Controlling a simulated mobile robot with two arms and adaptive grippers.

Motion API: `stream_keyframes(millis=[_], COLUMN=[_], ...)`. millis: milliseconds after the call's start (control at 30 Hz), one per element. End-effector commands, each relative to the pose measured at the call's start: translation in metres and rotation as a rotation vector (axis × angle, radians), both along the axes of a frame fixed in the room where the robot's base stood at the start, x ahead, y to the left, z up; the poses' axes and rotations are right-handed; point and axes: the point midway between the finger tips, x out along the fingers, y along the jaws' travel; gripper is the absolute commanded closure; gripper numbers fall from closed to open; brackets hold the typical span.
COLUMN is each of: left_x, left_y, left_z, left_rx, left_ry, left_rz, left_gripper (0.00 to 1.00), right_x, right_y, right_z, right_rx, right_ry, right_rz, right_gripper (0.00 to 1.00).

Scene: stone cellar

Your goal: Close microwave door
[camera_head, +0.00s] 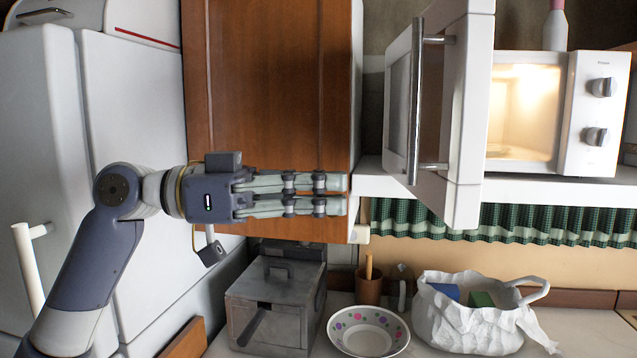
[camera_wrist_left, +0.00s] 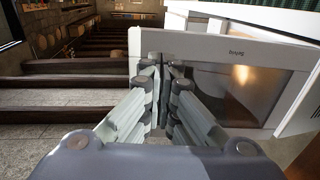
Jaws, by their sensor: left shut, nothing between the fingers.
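The white microwave (camera_head: 585,160) stands on a white shelf at the right of the head view, its inside lit. Its door (camera_head: 465,120) stands wide open, swung out to the left of the lit opening. A long metal handle (camera_head: 416,90) runs down the door's outer face. My left gripper (camera_head: 345,194) is shut and empty, pointing right, left of the door's lower edge and apart from it in the head view. In the left wrist view the gripper (camera_wrist_left: 167,66) shows in front of a white-framed panel with a dark window (camera_wrist_left: 215,95); contact cannot be told. My right gripper is not in view.
A brown wooden cabinet door (camera_head: 270,90) is behind my left gripper. Below are a grey metal box (camera_head: 270,305), a dotted bowl (camera_head: 340,342) and a white bag (camera_head: 455,325) on the counter. A green checked curtain (camera_head: 520,222) hangs under the shelf (camera_head: 600,192).

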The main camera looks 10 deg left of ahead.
Motion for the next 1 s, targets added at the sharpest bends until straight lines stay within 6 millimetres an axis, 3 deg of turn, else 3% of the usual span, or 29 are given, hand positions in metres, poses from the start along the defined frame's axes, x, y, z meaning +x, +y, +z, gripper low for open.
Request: stream_keyframes(millis=[200,433,633,1000], left_x=[0.008,0.017,0.019,0.020], left_y=[-0.049,-0.085,-0.098,-0.099], left_z=[0.005,0.003,0.001,0.000], left_rx=[0.001,0.001,0.000,0.000], left_ry=[0.000,0.002,0.002,0.001], left_rz=[-0.004,-0.001,0.001,0.002], left_gripper=[1.00,1.00,1.00,1.00], right_x=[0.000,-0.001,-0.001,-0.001], right_y=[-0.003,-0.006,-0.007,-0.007], right_z=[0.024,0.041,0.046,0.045], right_rx=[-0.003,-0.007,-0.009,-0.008], right_ry=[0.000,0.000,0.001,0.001], right_rz=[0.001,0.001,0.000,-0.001], right_gripper=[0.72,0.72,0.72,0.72])
